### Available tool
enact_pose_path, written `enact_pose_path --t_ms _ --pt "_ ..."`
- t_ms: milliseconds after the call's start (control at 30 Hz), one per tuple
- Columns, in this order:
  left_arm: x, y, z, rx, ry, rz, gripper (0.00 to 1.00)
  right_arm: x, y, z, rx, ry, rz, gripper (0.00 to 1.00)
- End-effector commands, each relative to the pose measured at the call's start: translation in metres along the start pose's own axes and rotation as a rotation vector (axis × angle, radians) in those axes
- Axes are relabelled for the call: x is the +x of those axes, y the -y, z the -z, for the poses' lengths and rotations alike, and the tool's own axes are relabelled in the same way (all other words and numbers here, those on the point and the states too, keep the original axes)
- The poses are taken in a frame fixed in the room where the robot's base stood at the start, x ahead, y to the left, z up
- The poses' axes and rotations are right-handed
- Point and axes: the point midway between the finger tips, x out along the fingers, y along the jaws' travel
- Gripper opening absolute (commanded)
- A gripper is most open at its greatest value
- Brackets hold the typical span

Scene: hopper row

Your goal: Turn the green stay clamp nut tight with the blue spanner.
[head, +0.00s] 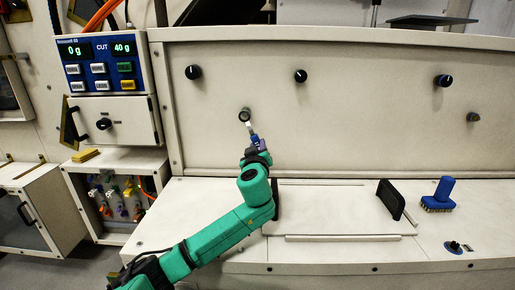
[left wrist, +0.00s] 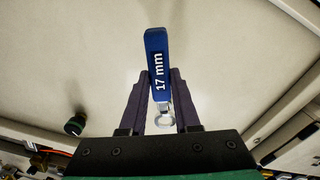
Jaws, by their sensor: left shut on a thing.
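My left gripper (head: 257,150) is shut on the blue spanner (left wrist: 158,58), which is marked 17 mm. In the left wrist view the blue handle lies between the two dark fingers (left wrist: 161,88), with a pale metal ring end (left wrist: 165,121) closer to the camera. In the head view the spanner's metal end (head: 248,124) points up at the beige front panel, at or just below a small dark round fitting (head: 244,114). I cannot tell whether they touch, or whether this fitting is the green stay clamp nut; no green shows on it. My right gripper is out of view.
Black knobs (head: 193,72) and a small grey fitting (head: 473,117) sit on the panel (head: 360,120). A black upright plate (head: 390,200) and a blue brush (head: 438,196) stand on the ledge at right. A control box (head: 104,64) reads 0 g and CUT 40 g.

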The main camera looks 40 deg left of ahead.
Motion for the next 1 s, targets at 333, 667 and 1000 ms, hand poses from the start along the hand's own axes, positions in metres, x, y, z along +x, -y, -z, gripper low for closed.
enact_pose_path --t_ms 333,667,1000 --pt "0.006 0.000 0.000 -0.001 -0.002 0.001 0.00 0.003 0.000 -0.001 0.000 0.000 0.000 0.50" --pt "0.013 0.000 0.001 0.000 -0.001 0.000 0.00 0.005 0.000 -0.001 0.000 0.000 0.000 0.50" --pt "0.013 0.000 -0.001 -0.001 0.000 0.000 0.00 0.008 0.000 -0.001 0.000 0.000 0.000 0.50"
